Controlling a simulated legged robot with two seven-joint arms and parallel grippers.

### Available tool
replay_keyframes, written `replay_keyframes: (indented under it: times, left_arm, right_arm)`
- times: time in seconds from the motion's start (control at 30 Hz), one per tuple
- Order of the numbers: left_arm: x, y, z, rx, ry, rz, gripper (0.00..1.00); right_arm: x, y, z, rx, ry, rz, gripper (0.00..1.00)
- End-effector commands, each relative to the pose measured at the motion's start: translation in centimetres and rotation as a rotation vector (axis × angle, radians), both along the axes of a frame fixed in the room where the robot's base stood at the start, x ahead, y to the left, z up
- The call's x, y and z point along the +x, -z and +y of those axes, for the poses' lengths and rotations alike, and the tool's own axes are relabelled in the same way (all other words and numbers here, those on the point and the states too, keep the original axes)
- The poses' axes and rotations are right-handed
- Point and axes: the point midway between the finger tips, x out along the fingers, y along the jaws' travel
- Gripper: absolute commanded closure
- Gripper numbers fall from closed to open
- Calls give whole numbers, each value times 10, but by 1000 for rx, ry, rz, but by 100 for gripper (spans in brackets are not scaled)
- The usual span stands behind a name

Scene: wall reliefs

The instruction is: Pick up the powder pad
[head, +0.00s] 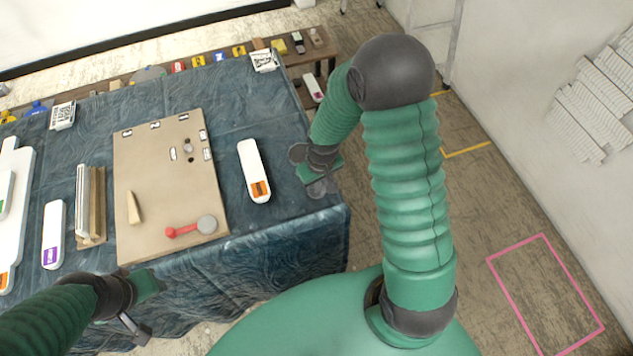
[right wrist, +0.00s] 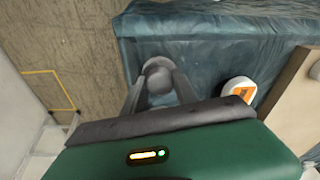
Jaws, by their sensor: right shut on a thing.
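A rounded grey thing (right wrist: 158,82), which looks like the powder pad, sits between the two grey fingers of my right gripper (right wrist: 160,88) in the right wrist view. The fingers are shut on it from both sides, over the blue cloth. In the head view my right gripper (head: 318,187) is at the right edge of the table, and the thing it holds is hard to make out. My left gripper (head: 138,326) is at the table's front edge, left of centre. Its jaw opening is unclear.
The blue-clothed table (head: 285,222) carries a wooden board (head: 165,185) with a red-handled grey disc tool (head: 190,228). A white case with an orange label (head: 252,168) lies just left of my right gripper. Open floor (head: 480,210) is to the right.

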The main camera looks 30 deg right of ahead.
Motion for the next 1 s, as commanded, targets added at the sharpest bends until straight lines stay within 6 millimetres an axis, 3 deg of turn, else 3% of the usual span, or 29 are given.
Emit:
replay_keyframes:
  times: [0.37, 0.43, 0.57, 0.7, 0.83, 1.0]
  left_arm:
    - [0, 13, 0, 0, 0, 0, 64]
    - [-1, -13, 0, 0, 0, 2, 64]
    - [0, -43, 0, 0, 0, -1, 64]
    - [0, -74, 0, 0, 0, 0, 64]
    - [0, -96, 0, 0, 0, 0, 64]
    - [0, -106, 0, 0, 0, 0, 64]
  right_arm:
    - [-81, -6, 45, 0, -3, 1, 100]
    - [-91, -19, 51, 2, -3, 8, 100]
    - [-109, -23, 59, -1, -4, 10, 100]
    - [-113, -23, 65, 3, 1, 9, 100]
    - [-122, -21, 68, 2, 0, 8, 100]
    - [-127, -16, 70, 0, 0, 3, 100]
